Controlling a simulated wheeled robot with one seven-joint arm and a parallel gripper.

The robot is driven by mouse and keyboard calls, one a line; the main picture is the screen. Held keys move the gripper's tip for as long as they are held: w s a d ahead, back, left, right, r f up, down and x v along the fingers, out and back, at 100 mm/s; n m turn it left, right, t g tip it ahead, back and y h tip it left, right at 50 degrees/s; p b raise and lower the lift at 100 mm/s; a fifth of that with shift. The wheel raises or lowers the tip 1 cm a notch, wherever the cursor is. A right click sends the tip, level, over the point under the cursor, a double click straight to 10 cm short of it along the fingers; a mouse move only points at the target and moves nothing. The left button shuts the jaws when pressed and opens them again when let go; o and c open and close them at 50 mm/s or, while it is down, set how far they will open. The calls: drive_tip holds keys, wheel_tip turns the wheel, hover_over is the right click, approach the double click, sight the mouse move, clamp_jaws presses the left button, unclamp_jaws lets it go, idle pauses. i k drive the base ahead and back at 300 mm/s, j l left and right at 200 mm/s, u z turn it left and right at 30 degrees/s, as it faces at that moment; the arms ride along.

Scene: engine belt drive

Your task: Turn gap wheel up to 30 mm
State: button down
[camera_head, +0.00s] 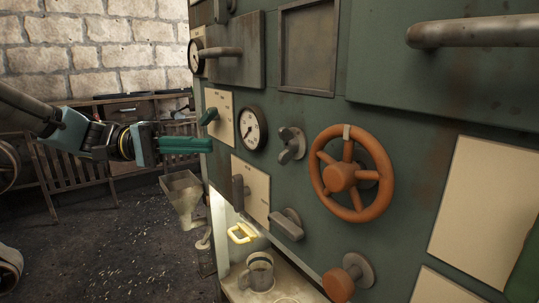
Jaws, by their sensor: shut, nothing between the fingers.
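An orange spoked handwheel (379,201) is mounted on the green machine face (420,150), right of centre. It looks like the gap wheel, but I see no label naming it. A pale tab sits at the top of its rim. My gripper (208,145) reaches in from the left with its green fingers shut and empty. It is well to the left of the wheel, close to the panel's left edge. I cannot tell whether it touches the panel. No 30 mm marking is readable.
An orange knob (338,283) juts out below. A bench (75,168) stands behind; the left floor is open.

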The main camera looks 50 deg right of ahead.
sight(338, 177)
drive_tip(key=k+j, duration=0.15)
drive_tip(key=k, duration=0.3)
drive_tip(key=k+j+u, duration=0.1)
drive_tip(key=k, duration=0.35)
drive_tip(key=k+j, duration=0.25)
drive_tip(key=k, duration=0.15)
